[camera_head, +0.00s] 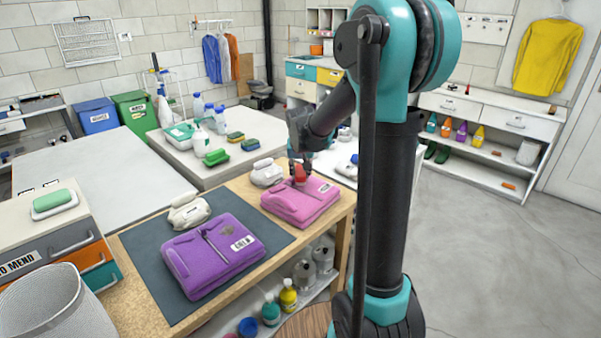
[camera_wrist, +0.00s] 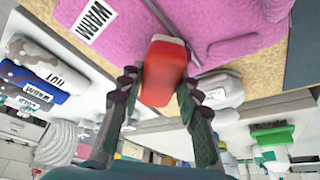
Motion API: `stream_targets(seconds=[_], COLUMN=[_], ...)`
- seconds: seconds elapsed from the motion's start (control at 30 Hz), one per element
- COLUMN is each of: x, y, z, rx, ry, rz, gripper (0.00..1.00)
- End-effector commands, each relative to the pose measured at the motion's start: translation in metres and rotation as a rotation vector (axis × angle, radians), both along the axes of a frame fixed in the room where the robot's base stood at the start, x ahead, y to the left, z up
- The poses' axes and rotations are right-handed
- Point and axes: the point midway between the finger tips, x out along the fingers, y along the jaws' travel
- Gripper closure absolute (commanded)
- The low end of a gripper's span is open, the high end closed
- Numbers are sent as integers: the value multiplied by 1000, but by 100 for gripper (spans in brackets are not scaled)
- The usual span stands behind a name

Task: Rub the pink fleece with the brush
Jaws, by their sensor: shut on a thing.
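The pink fleece (camera_head: 302,204) lies folded on the wooden table, right of the purple fleece. It also fills the top of the wrist view (camera_wrist: 215,25), with a white WARM label. My gripper (camera_head: 300,176) is over the fleece's far part, shut on a red brush (camera_head: 301,171). In the wrist view my gripper's fingers (camera_wrist: 158,88) stand either side of the red brush (camera_wrist: 164,62). The brush overlaps the fleece in both views; I cannot tell whether it touches. Its underside is hidden.
The folded purple fleece (camera_head: 213,255) lies on a dark mat (camera_head: 140,245). A pale grey bundle (camera_head: 266,172) sits beside the pink fleece, and another (camera_head: 188,211) behind the purple one. Bottles stand on the shelf below. Open floor (camera_head: 480,260) lies to the right.

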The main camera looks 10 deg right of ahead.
Motion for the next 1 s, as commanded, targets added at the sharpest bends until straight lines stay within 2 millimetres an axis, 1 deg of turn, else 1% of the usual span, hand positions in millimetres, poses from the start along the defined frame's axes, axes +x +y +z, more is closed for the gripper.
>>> stream_targets(seconds=[0.73, 0.87, 1.0], x=[1, 4, 11], y=[0, -4, -13], z=[-11, -11, -11], rx=[0, 0, -1], ry=[0, 0, 0], rz=[0, -1, -1], gripper=[90, 90, 90])
